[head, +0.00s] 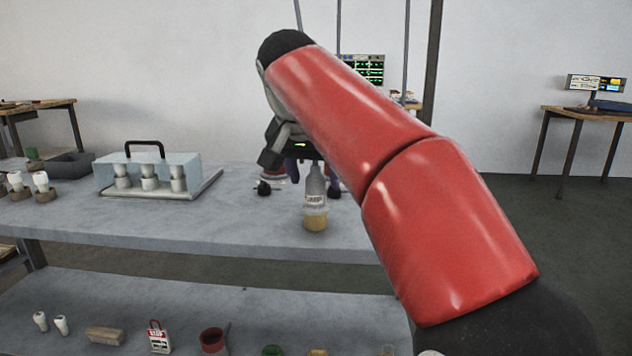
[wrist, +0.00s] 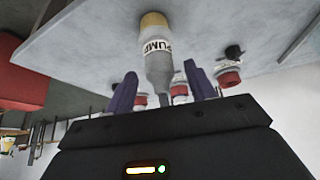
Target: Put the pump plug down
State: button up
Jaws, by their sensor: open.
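The pump plug (head: 315,199) is a grey, bottle-shaped piece with a white PUMP label and a yellowish base. It stands upright on the grey table near its front edge. In the wrist view the plug (wrist: 158,62) appears inverted, its narrow neck between the two purple fingers. My gripper (head: 313,178) is open, with a finger to either side of the plug and visible gaps. In the wrist view my gripper (wrist: 160,70) shows no finger touching the plug. The far side of the plug is hidden.
A small black knob (head: 264,187) stands left of the plug; red-banded pieces (wrist: 229,78) are close by. A clear handled case (head: 148,172) sits further left on a tray. White-topped pieces (head: 41,183) stand at far left. A lower shelf (head: 260,308) holds several small items.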

jog(key=d+p+v, duration=0.1)
jog(key=v, duration=0.7)
jog(key=shift+a, duration=0.5)
jog(key=shift+r, duration=0.1)
jog(key=s+d+f+n, duration=0.1)
jog(key=s+d+f, duration=0.3)
jog(key=d, duration=0.2)
jog(key=s+d+f+n, duration=0.1)
jog(key=s+d+f, duration=0.2)
jog(key=d+f, duration=0.3)
jog(key=s+d+f, duration=0.4)
jog(key=s+f, duration=0.3)
jog(key=f, duration=0.2)
jog(key=s+d+f+y, duration=0.1)
jog(key=s+d+f, duration=0.2)
jog(key=s+f, duration=0.4)
notch_tip(320, 180, down, 3)
jog(key=shift+s+d+f+n, duration=0.1)
jog(key=shift+s+d+n, duration=0.1)
jog(key=shift+d+n, duration=0.15)
